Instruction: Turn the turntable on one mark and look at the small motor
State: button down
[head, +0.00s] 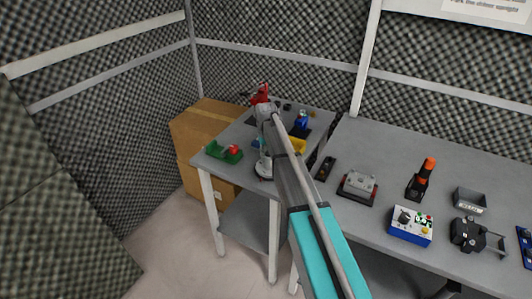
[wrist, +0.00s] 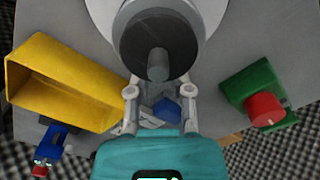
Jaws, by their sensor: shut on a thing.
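The small motor (wrist: 157,35) is a grey cylinder with a dark end face and a short grey shaft, at the top middle of the wrist view. A white round disc, which looks like the turntable (wrist: 101,10), shows behind it; I cannot tell whether the motor rests on it. In the head view the white round shape (head: 263,170) stands at the small table's near edge. My gripper (wrist: 160,90) has its two fingertips at the motor's lower edge and looks shut on it, though the contact is partly hidden. Turntable marks are not visible.
A yellow bin (wrist: 60,85) lies left of my gripper in the wrist view, and a green holder (wrist: 250,85) with a red cylinder (wrist: 265,108) lies right.

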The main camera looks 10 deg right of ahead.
jog(key=c, duration=0.5)
grip_release()
jog(key=shift+c, duration=0.2)
jog(key=shift+d+m, duration=0.15)
jog(key=shift+m, duration=0.15)
